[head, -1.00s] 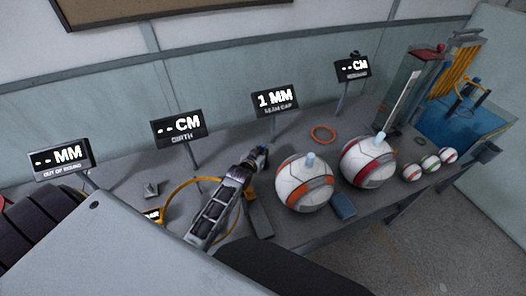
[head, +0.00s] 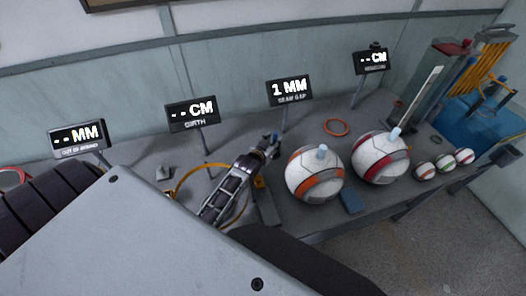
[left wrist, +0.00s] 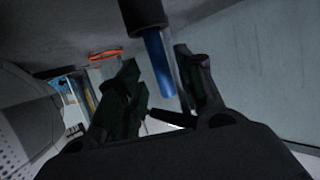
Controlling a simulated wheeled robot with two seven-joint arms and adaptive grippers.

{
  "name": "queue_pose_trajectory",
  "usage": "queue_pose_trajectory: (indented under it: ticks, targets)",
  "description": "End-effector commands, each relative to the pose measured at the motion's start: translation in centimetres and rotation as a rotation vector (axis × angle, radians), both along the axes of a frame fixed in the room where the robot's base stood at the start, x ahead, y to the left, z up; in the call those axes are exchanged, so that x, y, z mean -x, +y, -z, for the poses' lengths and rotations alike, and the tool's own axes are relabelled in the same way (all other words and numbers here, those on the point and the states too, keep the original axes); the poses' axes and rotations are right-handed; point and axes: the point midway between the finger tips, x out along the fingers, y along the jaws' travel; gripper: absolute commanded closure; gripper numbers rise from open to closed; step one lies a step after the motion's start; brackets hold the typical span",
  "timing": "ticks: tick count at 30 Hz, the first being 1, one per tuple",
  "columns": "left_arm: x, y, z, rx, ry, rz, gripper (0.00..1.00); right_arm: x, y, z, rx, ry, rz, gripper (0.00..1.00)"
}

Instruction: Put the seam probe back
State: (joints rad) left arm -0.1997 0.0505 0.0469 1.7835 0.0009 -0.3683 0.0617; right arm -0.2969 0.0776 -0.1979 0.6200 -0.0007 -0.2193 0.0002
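My left gripper (head: 268,149) is above the bench, left of the orange-banded ball (head: 315,173) and in front of the seam gap display (head: 289,91), which reads 1 MM. The seam probe, a blue rod with a black end, sits between its fingers and also shows in the left wrist view (left wrist: 158,65). The fingers look closed about its blue part, though contact on the left finger is hard to see. A dark flat block (head: 269,208) with a yellow piece (head: 260,183) lies below the gripper. My right gripper is not in view.
A red-banded ball (head: 380,157), a blue block (head: 352,200) and an orange ring (head: 336,127) are to the right. Girth (head: 192,114) and out of round (head: 77,138) displays line the back left.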

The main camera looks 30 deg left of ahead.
Motion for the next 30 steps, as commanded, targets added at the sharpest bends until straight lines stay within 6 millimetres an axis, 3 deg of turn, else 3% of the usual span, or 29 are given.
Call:
queue_pose_trajectory:
  ticks: [21,30]
  targets:
    - [6.2,-0.3,-2.3,0.0,0.0,0.0,0.63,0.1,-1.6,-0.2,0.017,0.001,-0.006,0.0]
    - [8.5,-0.5,-3.1,0.0,0.001,0.0,0.63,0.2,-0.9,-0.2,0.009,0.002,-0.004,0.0]
